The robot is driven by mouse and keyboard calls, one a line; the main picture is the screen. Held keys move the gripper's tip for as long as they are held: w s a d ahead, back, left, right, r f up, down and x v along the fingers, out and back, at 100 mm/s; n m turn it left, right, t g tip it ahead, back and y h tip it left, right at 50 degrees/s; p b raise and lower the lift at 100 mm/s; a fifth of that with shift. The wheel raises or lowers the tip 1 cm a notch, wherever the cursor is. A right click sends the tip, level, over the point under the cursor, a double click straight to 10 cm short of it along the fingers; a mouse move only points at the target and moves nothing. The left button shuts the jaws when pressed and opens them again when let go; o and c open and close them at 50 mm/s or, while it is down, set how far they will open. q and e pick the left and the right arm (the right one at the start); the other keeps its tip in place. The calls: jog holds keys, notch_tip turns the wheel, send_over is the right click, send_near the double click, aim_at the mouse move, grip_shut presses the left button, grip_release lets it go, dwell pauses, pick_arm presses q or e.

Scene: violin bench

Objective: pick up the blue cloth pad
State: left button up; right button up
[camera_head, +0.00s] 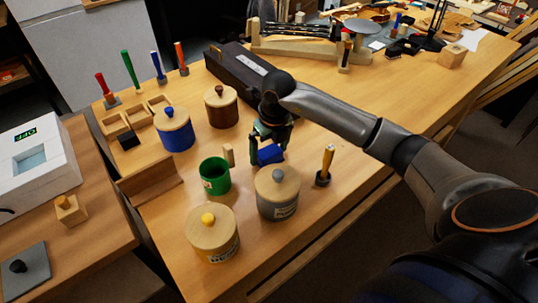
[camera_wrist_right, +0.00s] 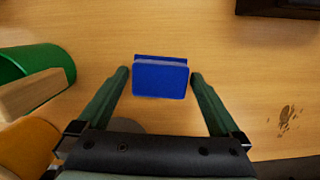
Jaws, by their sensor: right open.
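My right gripper (camera_wrist_right: 159,75) is open, with one green finger on each side of the pad and a small gap at each side. In the head view the right gripper (camera_head: 269,145) is over the pad and partly hides it. I cannot tell the exact height of the fingertips. My left gripper is not in view.
Close around are a grey jar (camera_head: 277,195), a green cup (camera_head: 214,177), a small wooden block (camera_head: 229,155), a brown jar (camera_head: 222,108) and an upright yellow-handled tool (camera_head: 325,165). A blue jar (camera_head: 174,130) and a yellow-knobbed jar (camera_head: 212,236) stand farther off.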

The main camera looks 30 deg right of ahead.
aim_at(270, 150)
jog(key=shift+f, duration=0.25)
jog(key=shift+c, duration=0.4)
jog(key=c, duration=1)
notch_tip(270, 150, up, 10)
jog(key=shift+r, duration=0.1)
jog(key=o, duration=0.8)
jog(key=c, duration=0.6)
jog(key=shift+c, duration=0.2)
jog(key=shift+d+p, duration=0.15)
jog(key=shift+p, duration=0.15)
